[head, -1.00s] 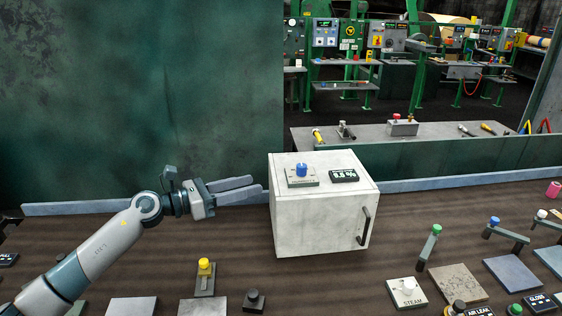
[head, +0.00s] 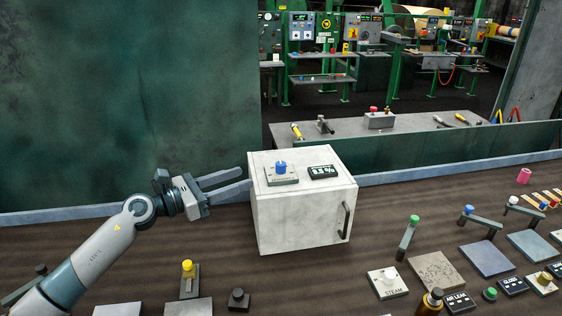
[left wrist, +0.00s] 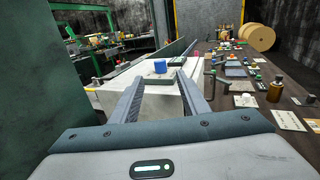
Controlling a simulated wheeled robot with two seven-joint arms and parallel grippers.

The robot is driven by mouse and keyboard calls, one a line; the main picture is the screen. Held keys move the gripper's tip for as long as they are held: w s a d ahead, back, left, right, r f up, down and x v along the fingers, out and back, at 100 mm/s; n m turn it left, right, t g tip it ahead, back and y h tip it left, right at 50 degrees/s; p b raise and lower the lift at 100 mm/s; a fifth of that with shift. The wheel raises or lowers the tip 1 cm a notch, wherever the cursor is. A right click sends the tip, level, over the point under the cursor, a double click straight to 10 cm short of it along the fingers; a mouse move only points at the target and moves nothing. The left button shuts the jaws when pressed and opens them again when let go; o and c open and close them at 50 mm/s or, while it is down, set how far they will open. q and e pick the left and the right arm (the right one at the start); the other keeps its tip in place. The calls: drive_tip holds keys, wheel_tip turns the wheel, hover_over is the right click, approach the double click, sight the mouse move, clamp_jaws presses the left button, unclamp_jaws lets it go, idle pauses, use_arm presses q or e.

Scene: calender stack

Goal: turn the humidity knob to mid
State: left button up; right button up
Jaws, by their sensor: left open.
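A blue knob (head: 281,168) stands upright on a small labelled plate (head: 283,181) on top of a white box (head: 300,218). The label is too small to read surely. A dark display (head: 325,172) beside the knob shows a percentage, its digits hard to read. My left gripper (head: 246,178) is open and empty at the box's upper left edge, apart from the knob. In the left wrist view, the knob (left wrist: 160,66) shows ahead, between and beyond the open fingers (left wrist: 158,84). My right gripper is out of view.
The box has a dark handle (head: 346,222) on its front. A yellow knob (head: 188,268) and a black knob (head: 238,297) stand in front on the brown table. Levers, plates and a brown bottle (head: 430,302) crowd the right. A green wall (head: 130,100) rises behind the left arm.

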sight(281, 163)
use_arm(q)
drive_tip(key=p+x, duration=0.4)
drive_tip(key=x, duration=0.8)
drive_tip(key=shift+w+d+r, duration=0.15)
drive_tip(key=shift+w+d, duration=0.1)
drive_tip(key=shift+d, duration=0.05)
drive_tip(key=shift+w+d, duration=0.3)
drive_tip(key=shift+d, duration=0.25)
clamp_jaws()
